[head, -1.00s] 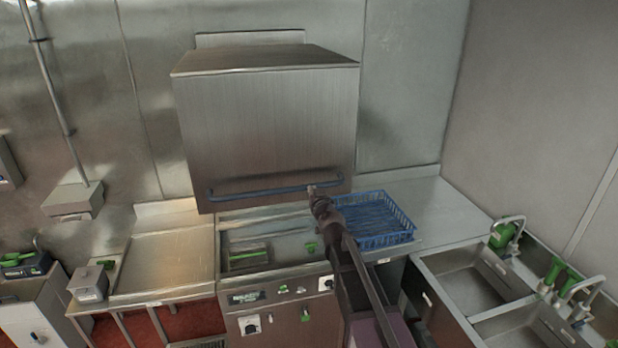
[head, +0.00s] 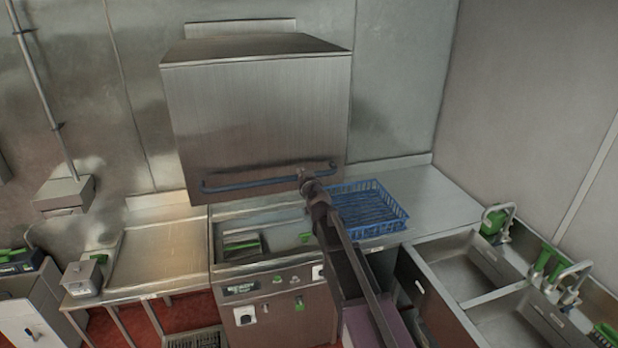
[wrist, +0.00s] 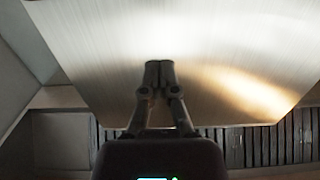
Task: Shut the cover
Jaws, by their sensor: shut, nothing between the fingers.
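The cover (head: 255,115) is a large brushed-steel box hood, raised above the steel basin of the machine (head: 275,237). A blue bar handle (head: 240,185) runs along the low front of the cover. My gripper (head: 304,177) is at the right part of this handle, with its fingers shut. I cannot tell in the head view whether it touches the bar. In the wrist view my gripper (wrist: 160,68) shows its two fingertips together with nothing between them. Behind them a broad steel surface (wrist: 215,60) fills most of that view; the handle is not visible there.
A blue wire basket (head: 368,212) sits on the counter right of the basin. Sinks with taps (head: 470,258) are at the right. A bare steel drainboard (head: 160,250) lies left of the basin. A grey wall box (head: 64,192) hangs at the left.

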